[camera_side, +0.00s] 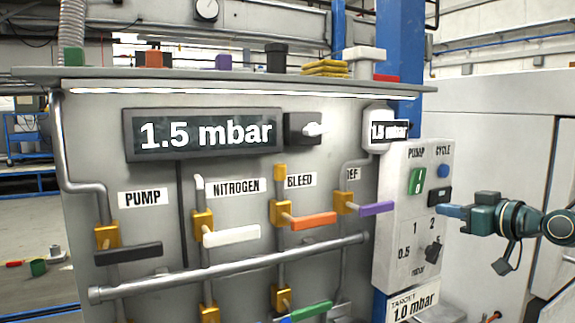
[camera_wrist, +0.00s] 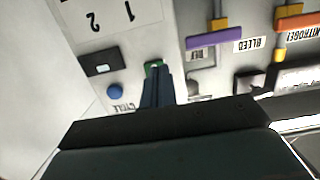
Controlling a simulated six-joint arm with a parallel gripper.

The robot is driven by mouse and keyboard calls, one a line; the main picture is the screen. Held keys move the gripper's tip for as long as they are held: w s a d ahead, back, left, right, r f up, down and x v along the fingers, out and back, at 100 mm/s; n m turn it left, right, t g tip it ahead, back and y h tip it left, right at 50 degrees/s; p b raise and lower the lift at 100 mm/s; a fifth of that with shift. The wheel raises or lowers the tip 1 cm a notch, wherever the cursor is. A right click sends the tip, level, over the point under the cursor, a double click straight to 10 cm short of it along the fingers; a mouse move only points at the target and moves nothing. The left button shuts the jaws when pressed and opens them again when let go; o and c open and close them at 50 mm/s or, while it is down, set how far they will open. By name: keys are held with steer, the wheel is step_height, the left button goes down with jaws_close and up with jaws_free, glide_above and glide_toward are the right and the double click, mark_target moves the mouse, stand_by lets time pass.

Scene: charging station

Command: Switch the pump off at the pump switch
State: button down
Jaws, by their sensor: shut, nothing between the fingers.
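The pump switch is a green rocker (camera_side: 416,181) under the label PUMP on the light grey control box (camera_side: 400,235) at the right of the panel. Its upper part shows "I" and its lower part "O". My gripper (camera_side: 440,210) is shut and empty, its blue fingers pointing left at the box, lower and to the right of the rocker in the side view. In the wrist view, which is upside down, the shut fingertips (camera_wrist: 154,76) overlap the green rocker (camera_wrist: 153,65) and hide much of it. Whether they touch it I cannot tell.
A blue CYCLE button (camera_side: 443,171), a small black display (camera_side: 438,195) and a black dial (camera_side: 433,252) share the box. Several valves stand left, including a purple handle (camera_side: 377,208) and an orange one (camera_side: 313,221). The gauge display (camera_side: 205,134) reads 1.5 mbar.

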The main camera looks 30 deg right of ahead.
steer(key=s+f, duration=0.1)
steer(key=s, duration=0.6)
stand_by(0.5)
steer(key=s+a+f+n+g+y, duration=0.1)
steer(key=s+a+f+n+g, duration=0.1)
steer(key=s+a+f+g, duration=0.4)
steer(key=s+a+f+m+g+h, duration=0.1)
steer(key=s+g, duration=0.3)
steer(key=s, duration=0.9)
steer(key=shift+s+a+f+m+g, duration=0.25)
steer(key=shift+a+f+m+g, duration=0.15)
steer(key=shift+a+f+m, duration=0.15)
steer(key=shift+r, duration=0.1)
